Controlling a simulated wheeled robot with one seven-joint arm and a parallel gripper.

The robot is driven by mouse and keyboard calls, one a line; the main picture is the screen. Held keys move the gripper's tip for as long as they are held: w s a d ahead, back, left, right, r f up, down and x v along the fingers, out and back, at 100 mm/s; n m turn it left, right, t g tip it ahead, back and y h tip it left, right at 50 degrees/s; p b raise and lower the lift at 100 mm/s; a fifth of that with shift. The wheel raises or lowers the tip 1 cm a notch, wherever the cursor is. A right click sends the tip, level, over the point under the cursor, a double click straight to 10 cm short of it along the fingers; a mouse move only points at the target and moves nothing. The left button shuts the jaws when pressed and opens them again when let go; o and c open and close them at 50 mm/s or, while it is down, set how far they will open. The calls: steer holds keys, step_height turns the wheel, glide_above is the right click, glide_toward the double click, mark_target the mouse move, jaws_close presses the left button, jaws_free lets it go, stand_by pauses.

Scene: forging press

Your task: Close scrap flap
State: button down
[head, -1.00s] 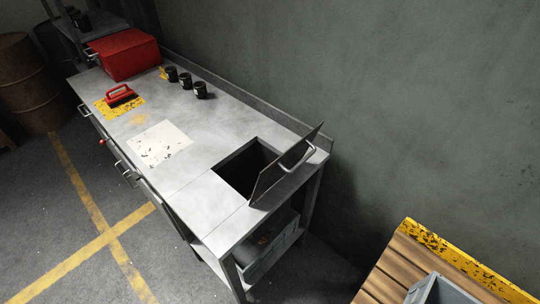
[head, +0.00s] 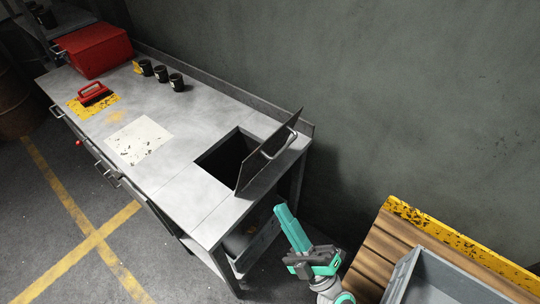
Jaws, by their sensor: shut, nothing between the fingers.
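The scrap flap (head: 268,152) is a grey metal plate standing open, tilted up along the right side of a dark square opening (head: 226,154) in the workbench top. A bar handle (head: 280,148) is on its right face. My gripper (head: 283,210), with teal fingers, is shut and empty. It shows below and to the right of the flap in the picture, apart from it, beside the bench's right end. It hides part of the lower shelf area.
The workbench (head: 170,110) carries a red box (head: 92,50), a red-handled brush (head: 95,93), several black cups (head: 160,74) and a speckled white sheet (head: 138,139). A grey bin (head: 455,280) sits on a wooden pallet (head: 378,262) at lower right. A wall is behind.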

mark_target(260, 148)
steer(key=w+d+n+g, duration=0.7)
steer(key=x, duration=1.3)
steer(key=shift+w+a+r, duration=0.1)
steer(key=shift+w+a, duration=0.1)
steer(key=shift+a, duration=0.15)
